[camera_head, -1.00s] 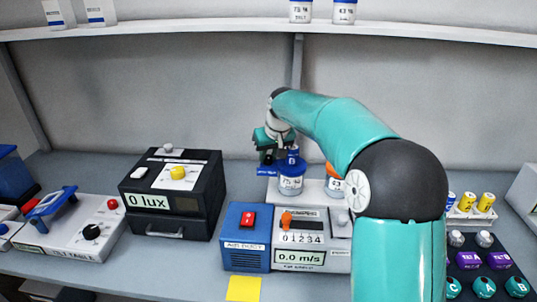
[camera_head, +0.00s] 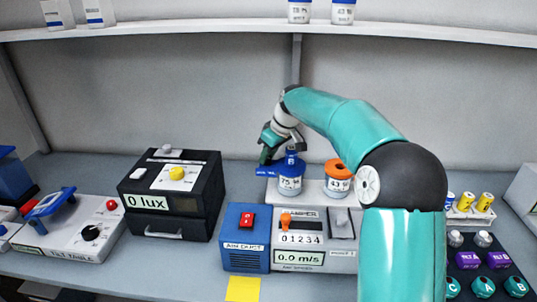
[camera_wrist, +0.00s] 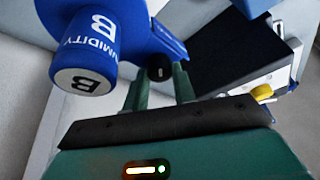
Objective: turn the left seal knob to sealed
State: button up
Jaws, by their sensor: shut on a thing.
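The left jar (camera_head: 290,184), marked 75 %, stands on a white base (camera_head: 312,197) with a blue probe marked B (camera_head: 291,164) upright in its top. In the wrist view the probe (camera_wrist: 98,45) is large, with HUMIDITY lettering. Beside it a small black knob (camera_wrist: 160,73) with a white mark sits by a blue plate. My gripper (camera_wrist: 161,78) is shut on this knob, one finger on each side. In the head view my gripper (camera_head: 266,157) is at the left jar's left side. The knob's setting cannot be read.
A second jar (camera_head: 338,182) with an orange top stands to the right. A black lux box (camera_head: 172,196) is at the left, and a blue air duct box (camera_head: 245,236) is in front. The shelf (camera_head: 220,31) is above the arm.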

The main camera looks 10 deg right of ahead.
jog(key=o, duration=1)
jog(key=v, duration=1.3)
jog(key=shift+r, duration=0.4)
jog(key=shift+s, duration=0.15)
jog(key=s+a+m+t+h, duration=0.1)
jog(key=s+m+h, duration=0.25)
jog(key=s, duration=1.65)
jog(key=s+d+f+m, duration=0.1)
jog(key=s+f, duration=0.2)
jog(key=s, duration=0.2)
jog(key=s+f+m+t, duration=0.1)
jog(key=s+f+m, duration=0.1)
jog(key=s+f, duration=0.2)
jog(key=s+d+f+m, duration=0.1)
jog(key=s+f+m, duration=0.1)
jog(key=s, duration=0.6)
jog(key=shift+d+f+t, duration=0.3)
jog(key=shift+f, duration=0.6)
